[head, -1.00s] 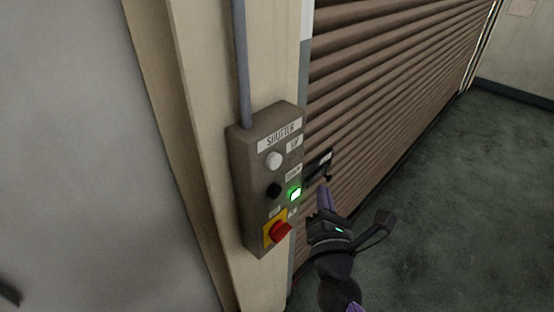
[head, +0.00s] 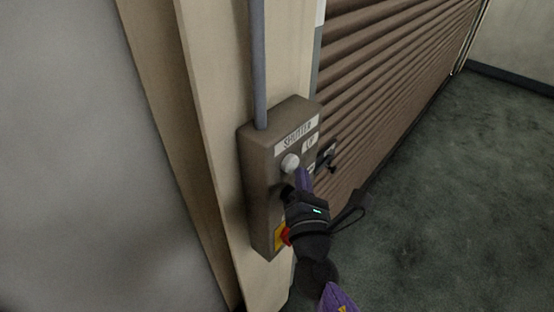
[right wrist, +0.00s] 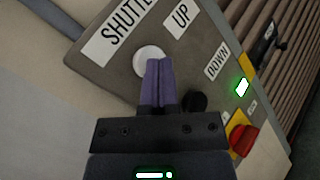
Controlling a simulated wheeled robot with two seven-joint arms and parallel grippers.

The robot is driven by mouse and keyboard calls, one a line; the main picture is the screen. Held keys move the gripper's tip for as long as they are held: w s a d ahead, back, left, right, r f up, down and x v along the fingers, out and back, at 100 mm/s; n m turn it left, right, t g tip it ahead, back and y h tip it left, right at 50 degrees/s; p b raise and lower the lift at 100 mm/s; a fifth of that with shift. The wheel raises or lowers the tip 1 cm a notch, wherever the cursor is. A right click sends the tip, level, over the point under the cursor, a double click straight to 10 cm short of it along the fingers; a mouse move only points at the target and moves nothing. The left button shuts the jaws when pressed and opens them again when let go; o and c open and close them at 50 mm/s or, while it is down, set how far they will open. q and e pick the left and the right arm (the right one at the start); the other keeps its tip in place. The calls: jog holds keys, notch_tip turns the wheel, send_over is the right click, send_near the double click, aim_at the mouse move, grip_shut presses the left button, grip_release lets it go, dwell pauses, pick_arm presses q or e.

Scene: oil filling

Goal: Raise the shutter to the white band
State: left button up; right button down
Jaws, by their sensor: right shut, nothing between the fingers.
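The shutter control box (head: 262,160) is on the pale post, with its "SHUTTER" label at the top. The white UP button (head: 290,163) shows just above my right fingertips, and also in the right wrist view (right wrist: 151,60). My right gripper (head: 301,172) is shut and empty, its purple fingers (right wrist: 159,62) overlapping the button's lower right edge in the wrist view; I cannot tell whether they touch it. The black DOWN button (right wrist: 194,102) and a lit green lamp (right wrist: 242,87) show in the wrist view. The brown slatted shutter (head: 390,80) stands right of the post. My left gripper is out of view.
A red rotary switch (right wrist: 243,139) on a yellow plate is low on the box, mostly hidden by my gripper in the head view. A dark handle (head: 328,155) is on the shutter's edge. A grey conduit (head: 259,60) runs up from the box. Green floor (head: 450,200) is clear at right.

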jog(key=shift+w+d, duration=0.1)
jog(key=shift+d, duration=0.35)
dwell(1.5)
jog(key=shift+w+a, duration=0.3)
jog(key=shift+a, duration=0.05)
